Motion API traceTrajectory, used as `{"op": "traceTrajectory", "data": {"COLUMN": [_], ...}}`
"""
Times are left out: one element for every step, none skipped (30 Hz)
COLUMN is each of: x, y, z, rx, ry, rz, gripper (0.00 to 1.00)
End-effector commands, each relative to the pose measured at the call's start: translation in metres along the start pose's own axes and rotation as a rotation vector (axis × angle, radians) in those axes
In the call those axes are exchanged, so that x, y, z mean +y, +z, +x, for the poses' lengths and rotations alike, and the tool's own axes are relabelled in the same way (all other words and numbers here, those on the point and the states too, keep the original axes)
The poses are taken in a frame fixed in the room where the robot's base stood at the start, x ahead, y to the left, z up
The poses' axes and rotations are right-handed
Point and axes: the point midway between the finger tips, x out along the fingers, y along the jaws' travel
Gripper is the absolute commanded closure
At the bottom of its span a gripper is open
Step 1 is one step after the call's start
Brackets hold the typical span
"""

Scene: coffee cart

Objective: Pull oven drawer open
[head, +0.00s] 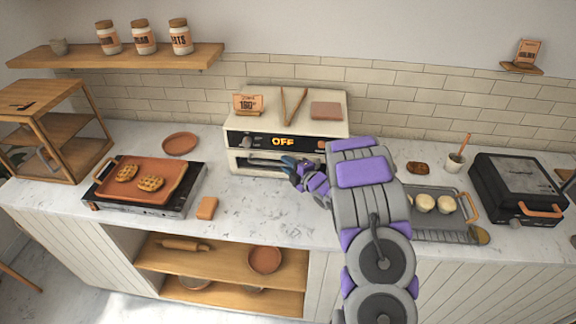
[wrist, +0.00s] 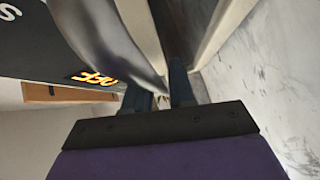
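The cream oven (head: 237,161) stands on the counter against the tiled wall, and its display reads OFF. Its drawer front with a metallic handle (head: 262,162) is below the display, with a dark slot behind it. I cannot tell whether the drawer is fully closed. My gripper (head: 289,167) is at the right part of the drawer front. In the wrist view, the two dark fingertips (wrist: 161,88) are apart, close to the grey metallic handle (wrist: 112,42). Whether they touch it is unclear. My arm hides the oven's lower right corner.
A tray with waffles (head: 167,170) sits on a hot plate at left, beside a wooden rack (head: 72,132). An orange block (head: 207,208) lies before the oven. Counter before the oven is mostly clear.

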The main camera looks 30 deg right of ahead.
Motion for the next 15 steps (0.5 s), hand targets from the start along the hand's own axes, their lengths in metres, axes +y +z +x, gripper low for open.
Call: {"op": "traceTrajectory", "data": {"x": [0.0, 0.0, 0.0, 0.0002, 0.0002, 0.0002, 0.0002, 0.0002, 0.0001, 0.0001, 0.0, -0.0002, -0.0004, -0.0005, -0.0007], "y": [0.0, 0.0001, 0.0001, 0.0001, 0.0, 0.0, 0.0, 0.0, 0.0, 0.0, 0.0, 0.0, 0.0, 0.0, 0.0], "z": [0.0004, 0.0004, 0.0003, 0.0003, 0.0003, 0.0003, 0.0003, 0.0003, 0.0003, 0.0003, 0.0003, 0.0003, 0.0004, 0.0004, 0.0004], "rx": [0.0, 0.0, 0.0, 0.0, 0.0, 0.0, 0.0, 0.0, 0.0, 0.0, 0.0, 0.0, 0.0, 0.0, 0.0], "ry": [0.0, 0.0, 0.0, 0.0, 0.0, 0.0, 0.0, 0.0, 0.0, 0.0, 0.0, 0.0, -0.001, -0.001, -0.001], "rz": [0.0, 0.0, 0.0, 0.0, 0.0, 0.0, 0.0, 0.0, 0.0, 0.0, 0.0, 0.0, 0.001, 0.001, 0.001], "gripper": [0.75, 0.75, 0.75, 0.75, 0.75, 0.75, 0.77, 0.8, 0.84, 0.87, 0.9, 0.94, 0.96, 0.99, 1.0]}}
